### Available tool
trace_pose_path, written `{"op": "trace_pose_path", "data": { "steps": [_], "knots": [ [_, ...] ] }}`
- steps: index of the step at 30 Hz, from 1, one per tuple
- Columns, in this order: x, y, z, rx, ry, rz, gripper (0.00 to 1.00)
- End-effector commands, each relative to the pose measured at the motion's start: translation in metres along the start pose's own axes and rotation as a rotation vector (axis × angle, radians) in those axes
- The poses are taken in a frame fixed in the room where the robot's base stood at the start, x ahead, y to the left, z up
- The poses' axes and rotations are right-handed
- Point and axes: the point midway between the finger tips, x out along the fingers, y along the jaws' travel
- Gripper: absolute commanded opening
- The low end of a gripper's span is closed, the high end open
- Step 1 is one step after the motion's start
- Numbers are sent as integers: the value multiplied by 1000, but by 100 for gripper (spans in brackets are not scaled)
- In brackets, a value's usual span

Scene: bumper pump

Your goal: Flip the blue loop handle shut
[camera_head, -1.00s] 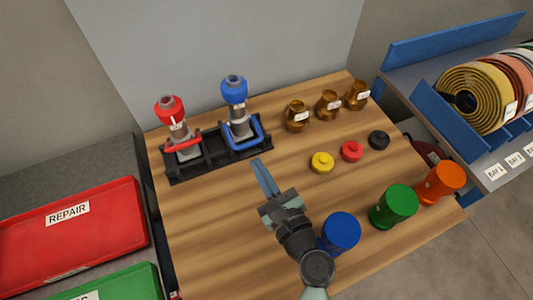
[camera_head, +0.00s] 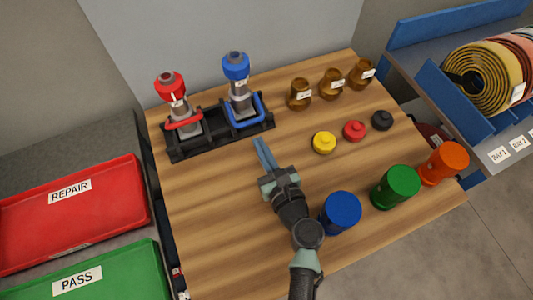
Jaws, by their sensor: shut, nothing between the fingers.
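The blue loop handle (camera_head: 263,109) is a bent blue bar around the lower part of the blue-capped pump (camera_head: 236,70). It sticks out low at the front and right of the pump. The pump stands upright in the right half of a black rack (camera_head: 207,146) on the wooden table. My gripper (camera_head: 264,152) is shut and empty, its grey-blue fingers pointing at the rack. The fingertips are in front of the blue handle and a little apart from it, over bare wood. The handle's back is hidden by the pump.
A red-capped pump (camera_head: 171,88) with a red loop handle (camera_head: 184,122) stands left in the rack. Yellow (camera_head: 324,142), red and black knobs lie right. A blue cylinder (camera_head: 341,212) is close beside my arm.

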Motion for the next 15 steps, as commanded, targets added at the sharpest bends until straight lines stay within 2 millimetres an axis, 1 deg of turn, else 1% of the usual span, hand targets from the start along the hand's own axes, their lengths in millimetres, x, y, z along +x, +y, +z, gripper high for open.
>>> {"op": "trace_pose_path", "data": {
  "steps": [1, 6, 10, 15],
  "knots": [
    [10, 0, 1, 0, -2, 2, 0],
    [34, 0, 0, 0, -2, 1, 0],
    [43, 0, 0, 0, -1, 0, 0],
    [47, 0, 0, 0, 0, -1, 0]
  ]
}}
